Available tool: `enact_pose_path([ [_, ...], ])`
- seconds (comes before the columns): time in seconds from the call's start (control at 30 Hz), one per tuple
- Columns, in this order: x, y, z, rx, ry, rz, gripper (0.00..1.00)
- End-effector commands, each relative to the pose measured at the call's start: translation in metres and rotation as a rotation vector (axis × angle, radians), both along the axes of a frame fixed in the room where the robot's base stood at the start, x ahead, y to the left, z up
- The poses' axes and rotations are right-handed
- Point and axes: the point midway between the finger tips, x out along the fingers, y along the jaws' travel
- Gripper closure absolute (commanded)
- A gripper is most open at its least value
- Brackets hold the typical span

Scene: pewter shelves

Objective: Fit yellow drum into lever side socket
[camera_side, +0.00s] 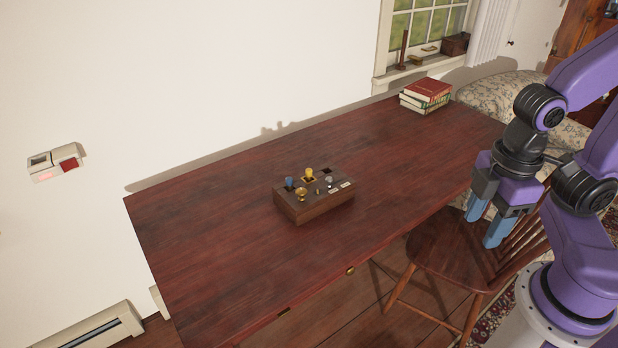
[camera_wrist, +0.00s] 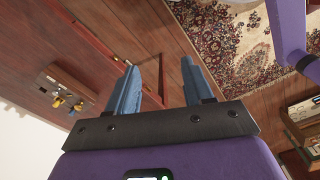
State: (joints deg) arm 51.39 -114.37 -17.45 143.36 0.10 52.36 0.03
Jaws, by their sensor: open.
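A brown wooden block (camera_side: 316,208) sits on the table. Along its back edge stand a blue-topped piece (camera_side: 289,182) and a yellow-topped piece (camera_side: 309,173), with a dark square opening (camera_side: 326,170) at the right. A gold-yellow rounded piece (camera_side: 301,194) stands at the front left. I cannot tell which yellow piece is the drum. A small grey knob (camera_side: 329,180) and pale labels are at the right. The block (camera_wrist: 66,84) also shows small in the wrist view. My gripper (camera_side: 481,231) is open and empty, far right of the block; its fingers (camera_wrist: 160,64) show apart.
The dark red wooden table (camera_side: 220,235) is mostly bare around the block. A stack of books (camera_side: 425,94) lies at its back right corner. A wooden chair (camera_side: 455,255) stands at the table's right front, close to my gripper. A wall lies behind the table.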

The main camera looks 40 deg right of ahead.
Motion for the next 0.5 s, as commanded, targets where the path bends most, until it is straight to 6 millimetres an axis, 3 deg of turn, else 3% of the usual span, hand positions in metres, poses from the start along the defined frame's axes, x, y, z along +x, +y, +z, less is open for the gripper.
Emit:
enact_pose_path([
  [0.17,0.004,0.003,0.001,-0.001,-0.001,-0.017,0.49],
  [0.27,0.018,0.012,0.004,-0.001,-0.007,-0.075,0.49],
  [0.5,0.091,0.052,0.013,-0.007,-0.036,-0.366,0.49],
])
